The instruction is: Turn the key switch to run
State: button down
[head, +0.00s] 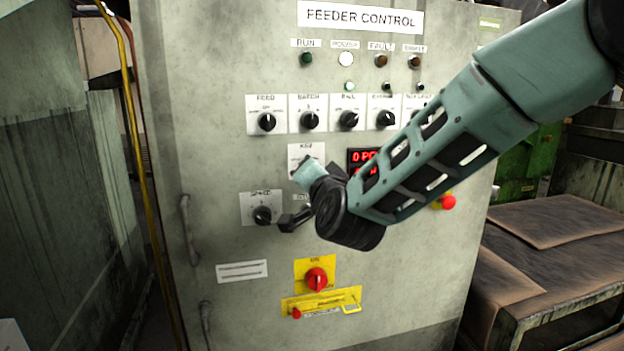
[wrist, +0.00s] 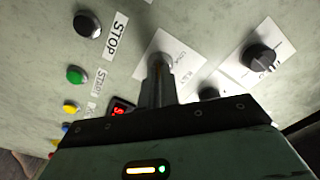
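The key switch (head: 303,160) sits on a white plate labelled KEY on the grey feeder control cabinet; my gripper covers part of it. In the wrist view its round grey metal barrel (wrist: 161,62) shows just beyond my fingertips. My gripper (wrist: 158,82) reaches straight at the switch, its dark fingers close together around its front. The fingers look shut on the key; the key itself is hidden between them. In the head view my gripper (head: 302,167) is at the plate, with my forearm coming from the upper right. The key's angle and the run mark cannot be read.
A row of black selector knobs (head: 348,119) is above. The speed knob (head: 263,215) is at lower left, and a red display (head: 362,157) is right of the switch. A red emergency button (head: 447,202) and a red-yellow main switch (head: 316,278) stick out nearby. Handles line the left edge.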

dwell(0.3)
jog(key=c, duration=1.6)
grip_release()
jog(key=shift+c, duration=0.2)
jog(key=v, duration=1.7)
jog(key=shift+s, duration=0.2)
